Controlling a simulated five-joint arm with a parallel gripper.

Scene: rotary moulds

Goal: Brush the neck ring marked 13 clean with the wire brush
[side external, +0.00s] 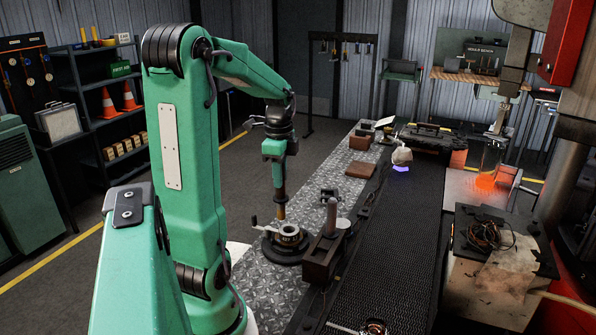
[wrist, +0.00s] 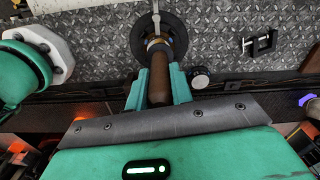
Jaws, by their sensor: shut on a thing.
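My gripper (side external: 279,177) points down over the neck ring (side external: 290,229), its teal fingers shut on the wire brush. The brush's brown handle (wrist: 158,88) lies between the fingers in the wrist view; its lower end (side external: 281,212) reaches down to the left side of the ring in the side view. The neck ring is a pale metal ring on a dark round stand (side external: 283,253), with a side handle. Its marking is too small to read surely. The bristles are hidden, so I cannot tell whether they touch the ring.
A brown block (side external: 318,260) with a grey upright cylinder (side external: 331,216) stands right of the stand. A black clamp (wrist: 260,42) lies on the tread plate.

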